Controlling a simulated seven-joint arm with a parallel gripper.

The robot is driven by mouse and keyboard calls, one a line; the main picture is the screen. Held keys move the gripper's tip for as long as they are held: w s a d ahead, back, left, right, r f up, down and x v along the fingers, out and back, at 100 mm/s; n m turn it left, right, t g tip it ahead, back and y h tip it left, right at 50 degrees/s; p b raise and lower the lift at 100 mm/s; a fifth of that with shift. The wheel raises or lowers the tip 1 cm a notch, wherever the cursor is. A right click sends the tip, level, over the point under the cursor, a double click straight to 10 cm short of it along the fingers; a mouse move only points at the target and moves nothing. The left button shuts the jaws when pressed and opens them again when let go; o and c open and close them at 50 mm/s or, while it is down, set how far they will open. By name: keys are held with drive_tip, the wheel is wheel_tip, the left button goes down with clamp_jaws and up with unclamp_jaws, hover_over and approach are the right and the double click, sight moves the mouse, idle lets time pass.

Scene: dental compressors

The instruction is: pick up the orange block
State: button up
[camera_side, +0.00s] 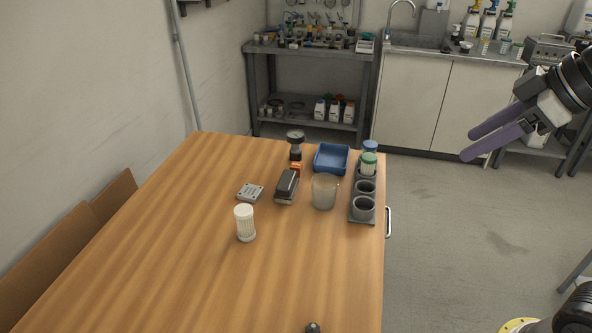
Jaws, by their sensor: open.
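The small orange block (296,167) lies on the wooden table, between a black gauge-topped part and a black-and-grey device. Only a small patch of it shows, as the device in front seems to hide part of it. My gripper (469,145) is at the upper right, off to the right of the table and well apart from the block. Its two purple-grey fingers point left with a gap between them, open and empty.
Close around the block are the gauge part (295,143), the black-and-grey device (287,186), a blue tray (331,159) and a clear beaker (324,192). A rack (361,219) stands at the right edge. A white ribbed cylinder (245,223) stands nearer; the table's left and front are mostly clear.

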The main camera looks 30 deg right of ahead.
drive_tip(key=w+a+r+n+y, duration=0.1)
drive_tip(key=w+r+n, duration=0.3)
drive_tip(key=w, duration=1)
drive_tip(key=g+y, duration=0.2)
drive_tip(key=g, duration=0.1)
hover_over(299, 165)
drive_tip(key=s+d, duration=0.2)
wheel_tip(299, 165, down, 30)
drive_tip(key=shift+a+f, duration=0.1)
drive_tip(key=shift+f, duration=0.15)
drive_tip(key=shift+x, duration=3)
